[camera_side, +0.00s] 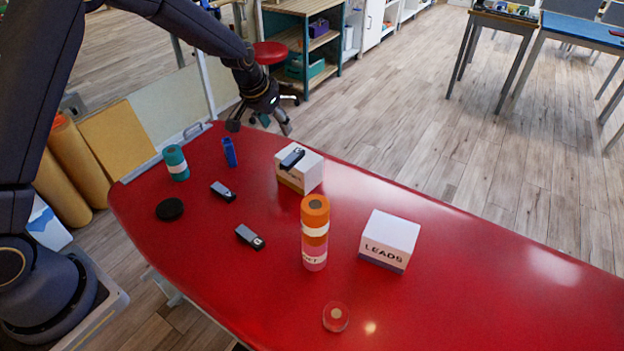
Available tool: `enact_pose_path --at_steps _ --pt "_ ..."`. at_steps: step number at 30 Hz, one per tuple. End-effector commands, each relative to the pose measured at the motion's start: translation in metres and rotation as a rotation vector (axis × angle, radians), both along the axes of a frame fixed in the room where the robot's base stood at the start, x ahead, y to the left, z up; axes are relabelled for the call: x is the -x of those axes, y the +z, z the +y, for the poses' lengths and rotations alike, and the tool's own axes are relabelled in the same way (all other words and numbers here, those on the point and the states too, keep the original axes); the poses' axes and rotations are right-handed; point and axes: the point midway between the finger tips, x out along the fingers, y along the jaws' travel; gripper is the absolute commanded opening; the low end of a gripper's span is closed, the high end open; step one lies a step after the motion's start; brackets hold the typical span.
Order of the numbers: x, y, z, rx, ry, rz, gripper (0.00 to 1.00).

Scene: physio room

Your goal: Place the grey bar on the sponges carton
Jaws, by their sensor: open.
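A grey bar (292,158) lies on top of a white carton (313,174), tilted across its top face. The carton's front label is partly hidden by the orange roll, so I cannot read it. Two similar dark grey bars lie flat on the red table: one bar (222,191) at the left and another bar (250,237) nearer the camera. A second white carton (391,236), marked LEADS, stands to the right with a bare top. My gripper (260,126) is open and empty, above the table's far edge, behind and left of the carton with the bar.
An orange roll (315,213) stands on a pink roll (314,257) between the cartons. A teal roll (176,163), blue cylinder (229,152) and black disc (170,209) stand left; a clear disc (336,317) lies in front. The red table's (480,270) right side is clear.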

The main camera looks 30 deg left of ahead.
Motion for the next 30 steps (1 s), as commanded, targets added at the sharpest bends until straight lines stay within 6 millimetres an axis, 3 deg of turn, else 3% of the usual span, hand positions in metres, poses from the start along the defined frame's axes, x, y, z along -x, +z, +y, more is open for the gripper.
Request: enact_pose_path --at_steps 2,6,9,12,18,21,25,30 --pt "0.019 0.041 -0.002 0.011 0.001 -0.019 0.57" --pt "0.083 0.115 -0.005 0.028 -0.001 -0.037 0.57" --pt "0.139 0.154 -0.006 0.032 -0.006 -0.049 0.57" --pt "0.198 0.179 -0.007 0.03 -0.007 -0.062 0.57" --pt "0.296 0.188 -0.006 0.01 -0.007 -0.082 0.57" --pt "0.323 0.183 -0.005 0.0 -0.005 -0.087 0.57" --pt "0.34 0.178 -0.004 -0.006 -0.001 -0.09 0.57" --pt "0.342 0.177 -0.004 -0.007 -0.001 -0.088 0.57"
